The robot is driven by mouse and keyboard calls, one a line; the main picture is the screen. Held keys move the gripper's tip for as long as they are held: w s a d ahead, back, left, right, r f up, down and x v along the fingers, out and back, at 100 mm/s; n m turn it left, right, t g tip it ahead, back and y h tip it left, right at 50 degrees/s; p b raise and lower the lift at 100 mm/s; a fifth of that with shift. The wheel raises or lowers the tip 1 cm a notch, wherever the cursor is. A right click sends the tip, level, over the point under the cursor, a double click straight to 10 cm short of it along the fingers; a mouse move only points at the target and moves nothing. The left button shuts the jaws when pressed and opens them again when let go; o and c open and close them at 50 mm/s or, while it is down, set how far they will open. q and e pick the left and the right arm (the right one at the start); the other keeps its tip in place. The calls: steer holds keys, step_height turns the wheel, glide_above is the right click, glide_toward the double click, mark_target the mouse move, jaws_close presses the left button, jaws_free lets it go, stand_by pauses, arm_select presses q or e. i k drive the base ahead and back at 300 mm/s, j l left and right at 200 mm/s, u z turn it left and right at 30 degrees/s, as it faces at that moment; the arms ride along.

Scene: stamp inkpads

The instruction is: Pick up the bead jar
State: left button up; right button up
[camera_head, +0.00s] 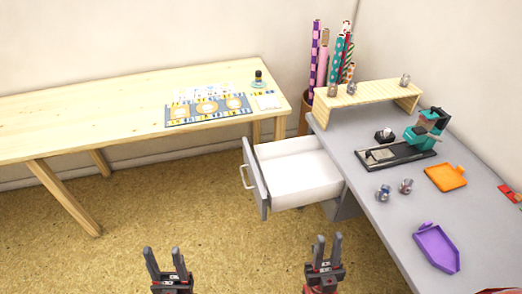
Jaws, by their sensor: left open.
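Several small jars that look like bead jars are in view, too small to read their contents. Two stand side by side on the grey desk: a silvery-blue jar (383,193) and a silvery-reddish jar (406,186). More small jars stand on the wooden riser, two toward its left (332,90) (352,89) and one at its right end (405,80). I cannot tell which is the task's jar. My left gripper (166,258) is open and empty, low in the picture, far from the jars. My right gripper (323,248) is open and empty, left of the desk.
A white drawer (295,180) stands open from the grey desk (365,215). The desk holds a teal-handled press (427,128), an orange tray (446,177) and a purple tray (436,247). A wooden table (90,115) stands at the left. Open floor lies between.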

mark_target(386, 190)
steer(key=i+j+z, duration=0.15)
steer(key=z, duration=1.2)
steer(key=k, duration=0.05)
